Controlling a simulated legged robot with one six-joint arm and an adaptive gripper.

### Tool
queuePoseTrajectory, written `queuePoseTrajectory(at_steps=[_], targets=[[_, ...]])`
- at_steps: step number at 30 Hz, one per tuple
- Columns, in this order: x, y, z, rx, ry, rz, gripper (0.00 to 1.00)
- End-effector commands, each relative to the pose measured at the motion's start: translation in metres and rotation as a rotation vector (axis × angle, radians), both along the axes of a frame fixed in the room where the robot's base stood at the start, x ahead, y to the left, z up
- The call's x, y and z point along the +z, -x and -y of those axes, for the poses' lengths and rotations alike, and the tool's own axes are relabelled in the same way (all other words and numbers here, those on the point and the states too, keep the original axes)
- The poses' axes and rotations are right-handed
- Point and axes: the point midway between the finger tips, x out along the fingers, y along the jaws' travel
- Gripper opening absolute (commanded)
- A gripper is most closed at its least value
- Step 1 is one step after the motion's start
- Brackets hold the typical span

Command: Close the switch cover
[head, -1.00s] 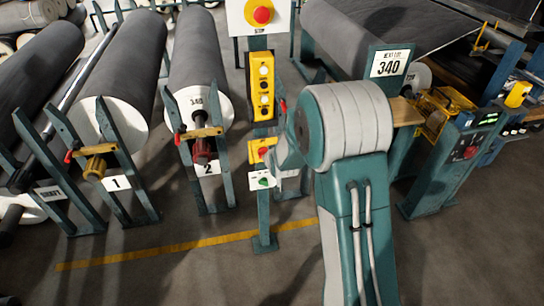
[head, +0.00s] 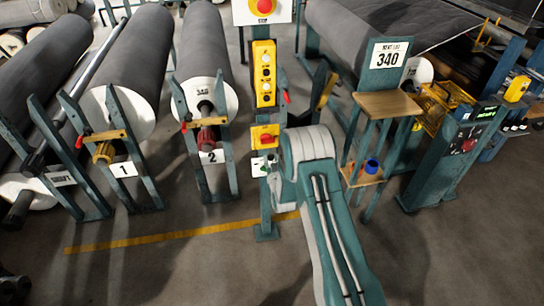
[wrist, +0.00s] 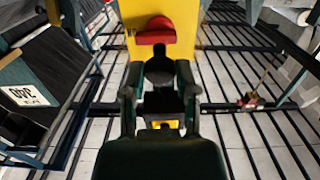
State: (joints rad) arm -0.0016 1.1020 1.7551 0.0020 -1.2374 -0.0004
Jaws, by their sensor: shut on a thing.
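A small yellow switch box (head: 265,137) with a red part on its face is on the post in the middle of the head view. In the wrist view, a yellow panel (wrist: 215,35) carries a red rounded piece (wrist: 155,29), with a dark rounded part (wrist: 158,70) just below it. My gripper (wrist: 158,88) is in front of the panel, its two fingers either side of the dark part and shut on it. I cannot tell whether this part is the switch cover. In the head view my own arm mostly hides the gripper.
A yellow button box (head: 264,73) and a red emergency button (head: 264,6) are higher on the post. A small wooden shelf (head: 388,104) stands right of my arm. Grey rolls (head: 125,65) stand left. Open floor (head: 180,275) lies in front.

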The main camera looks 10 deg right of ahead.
Motion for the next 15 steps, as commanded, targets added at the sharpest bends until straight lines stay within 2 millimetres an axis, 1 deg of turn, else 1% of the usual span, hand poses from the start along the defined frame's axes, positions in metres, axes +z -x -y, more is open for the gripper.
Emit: queuePoseTrajectory(at_steps=[1,3,9,15], targets=[[-0.014,0.001,-0.001,0.002,0.0,0.023,0.0],[-0.02,-0.002,-0.001,0.002,0.0,0.081,0.0],[-0.033,-0.011,-0.001,0.003,0.0,0.215,0.0],[-0.04,-0.018,-0.001,0.003,0.0,0.214,0.0]])
